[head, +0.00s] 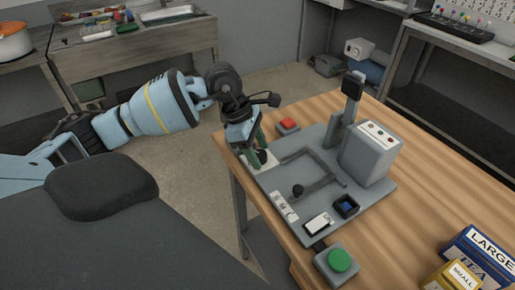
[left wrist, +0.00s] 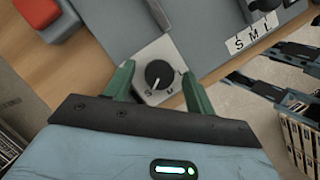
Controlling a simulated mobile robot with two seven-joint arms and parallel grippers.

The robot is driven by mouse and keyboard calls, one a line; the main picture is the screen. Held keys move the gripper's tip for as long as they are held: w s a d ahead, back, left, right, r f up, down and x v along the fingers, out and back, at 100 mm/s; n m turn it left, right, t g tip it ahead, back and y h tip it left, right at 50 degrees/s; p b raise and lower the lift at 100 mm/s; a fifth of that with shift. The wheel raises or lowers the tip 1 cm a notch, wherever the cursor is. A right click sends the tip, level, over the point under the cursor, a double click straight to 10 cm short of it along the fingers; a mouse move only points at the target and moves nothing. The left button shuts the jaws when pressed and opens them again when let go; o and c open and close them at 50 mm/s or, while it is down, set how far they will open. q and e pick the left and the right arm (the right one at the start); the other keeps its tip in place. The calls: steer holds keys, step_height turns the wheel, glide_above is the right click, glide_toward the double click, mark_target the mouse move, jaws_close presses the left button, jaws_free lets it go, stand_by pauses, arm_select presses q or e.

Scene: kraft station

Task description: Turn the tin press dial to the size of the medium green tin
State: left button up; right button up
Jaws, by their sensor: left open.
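The tin press (head: 320,170) stands on a grey base plate on the wooden table in the head view. Its dial (left wrist: 158,74) is a round black knob on a white plate marked S, M and L. The knob's white mark points down and left, nearest the S side. My left gripper (left wrist: 158,71) is open, with one green finger on each side of the dial; I cannot tell whether they touch it. In the head view my left gripper (head: 255,148) hides part of the dial. No medium green tin shows. My right gripper is not in view.
A red button (head: 288,125) and a green button (head: 339,260) stand at the press's ends. A blue LARGE tin (head: 480,258) and a yellow SMALL tin (head: 452,277) stand at the lower right. Another S M L strip (left wrist: 251,36) lies beside the dial.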

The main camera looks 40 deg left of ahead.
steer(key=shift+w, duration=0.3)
arm_select(q)
steer(key=c, duration=1)
steer(key=shift+o, duration=0.2)
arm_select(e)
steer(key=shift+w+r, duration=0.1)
